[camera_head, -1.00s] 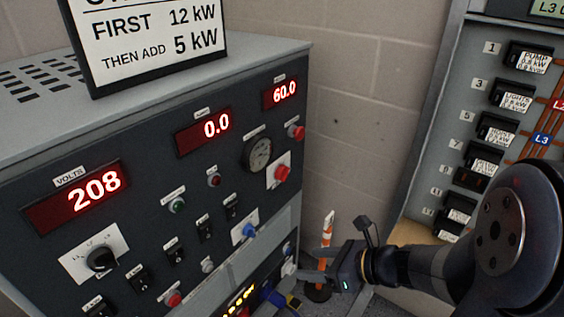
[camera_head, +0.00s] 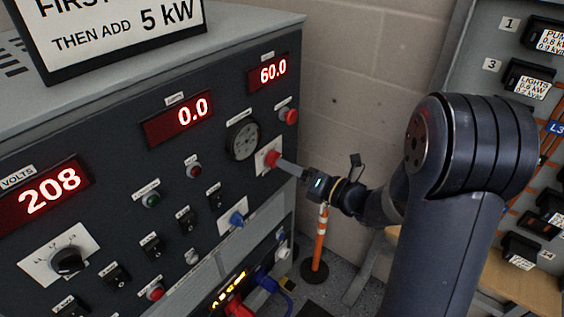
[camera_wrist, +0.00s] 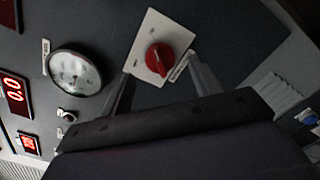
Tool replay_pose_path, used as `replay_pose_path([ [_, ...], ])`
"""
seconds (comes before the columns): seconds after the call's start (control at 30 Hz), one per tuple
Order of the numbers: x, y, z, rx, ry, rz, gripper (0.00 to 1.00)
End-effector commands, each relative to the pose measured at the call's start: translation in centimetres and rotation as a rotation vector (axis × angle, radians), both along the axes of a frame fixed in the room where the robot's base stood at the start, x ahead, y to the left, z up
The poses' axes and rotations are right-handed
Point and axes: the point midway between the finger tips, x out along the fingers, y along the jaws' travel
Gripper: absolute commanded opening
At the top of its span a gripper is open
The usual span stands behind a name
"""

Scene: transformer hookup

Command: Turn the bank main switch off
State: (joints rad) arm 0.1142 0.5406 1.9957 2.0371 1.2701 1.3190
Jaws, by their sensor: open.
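A red rotary knob (camera_head: 272,158) sits on a white plate on the right part of the dark panel. It also shows in the wrist view (camera_wrist: 160,57), where the white plate (camera_wrist: 149,32) is tilted. Its lettering is too small to read, so I cannot tell from the label whether it is the bank main switch. My gripper (camera_head: 287,165) is right in front of the knob. In the wrist view, my gripper's two fingers (camera_wrist: 161,75) are apart, one on each side of the knob, with nothing visibly held. I cannot tell whether they touch it.
Red displays read 208 volts (camera_head: 50,190), 0.0 (camera_head: 192,111) and 60.0 (camera_head: 274,73). A breaker panel (camera_head: 495,60) stands at right. An orange post (camera_head: 320,240) stands on the floor.

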Motion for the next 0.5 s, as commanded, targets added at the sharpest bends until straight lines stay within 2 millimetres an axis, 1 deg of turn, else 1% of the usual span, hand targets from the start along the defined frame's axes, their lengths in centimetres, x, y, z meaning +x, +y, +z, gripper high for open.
replay_pose_path([
  [0.03,0.4,0.8,0.0,0.000,-0.001,0.005,0.60],
  [0.2,1.7,2.3,0.0,-0.001,0.000,0.002,0.60],
  [0.33,2.1,2.8,0.0,-0.001,0.000,0.001,0.60],
  [0.5,2.2,2.9,0.0,-0.001,0.000,0.001,0.60],
])
